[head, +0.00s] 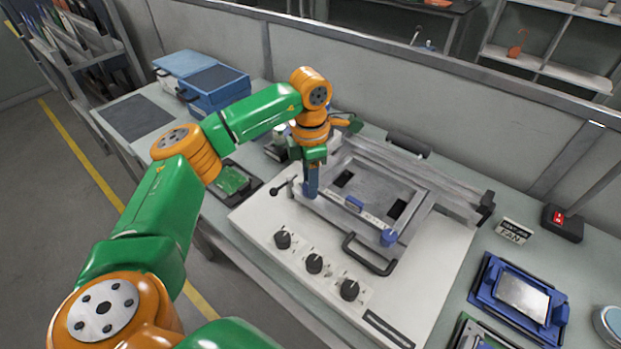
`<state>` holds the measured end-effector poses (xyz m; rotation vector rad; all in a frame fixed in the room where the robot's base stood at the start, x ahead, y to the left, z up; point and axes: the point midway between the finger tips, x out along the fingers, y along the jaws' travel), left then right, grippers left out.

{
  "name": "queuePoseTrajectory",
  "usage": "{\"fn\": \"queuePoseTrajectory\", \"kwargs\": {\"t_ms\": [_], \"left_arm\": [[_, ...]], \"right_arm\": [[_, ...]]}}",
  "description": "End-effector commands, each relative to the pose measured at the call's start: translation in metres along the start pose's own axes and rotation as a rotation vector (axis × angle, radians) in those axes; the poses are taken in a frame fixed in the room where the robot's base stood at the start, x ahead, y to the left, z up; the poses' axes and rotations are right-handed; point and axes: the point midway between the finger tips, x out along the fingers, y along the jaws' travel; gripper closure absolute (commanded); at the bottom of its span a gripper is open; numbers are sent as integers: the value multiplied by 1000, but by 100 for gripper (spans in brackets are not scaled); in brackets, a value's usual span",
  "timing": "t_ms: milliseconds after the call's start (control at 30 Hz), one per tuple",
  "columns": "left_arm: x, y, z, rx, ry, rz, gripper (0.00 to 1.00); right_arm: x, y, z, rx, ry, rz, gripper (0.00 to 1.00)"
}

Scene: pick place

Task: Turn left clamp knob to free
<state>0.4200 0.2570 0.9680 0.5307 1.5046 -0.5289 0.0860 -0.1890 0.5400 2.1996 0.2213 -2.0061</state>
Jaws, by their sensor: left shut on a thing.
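My left gripper (311,188) points down at the front left corner of the grey metal frame (345,215). It is shut on the left clamp knob, which is mostly hidden between and under its fingers. Another blue clamp knob (388,238) stands at the front right corner of the same frame. My right gripper is not in view.
The white panel (265,215) in front bears three black dials (314,263), and a black handle (368,256) projects from the frame. A green circuit board (232,180) lies to the left.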

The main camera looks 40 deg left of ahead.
Motion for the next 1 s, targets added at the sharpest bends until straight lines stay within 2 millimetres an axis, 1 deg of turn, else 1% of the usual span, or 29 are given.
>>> {"fn": "queuePoseTrajectory", "kwargs": {"t_ms": [200, 500, 700, 1000], "left_arm": [[0, 0, 0, -158, 3, -3, 100], [1, 0, -1, -301, 5, -2, 100], [2, 0, -1, -342, 5, -2, 100], [2, 0, -1, -353, 5, -3, 100]], "right_arm": [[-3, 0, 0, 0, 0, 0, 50], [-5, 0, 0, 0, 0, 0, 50], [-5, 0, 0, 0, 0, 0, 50], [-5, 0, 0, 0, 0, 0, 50]]}}
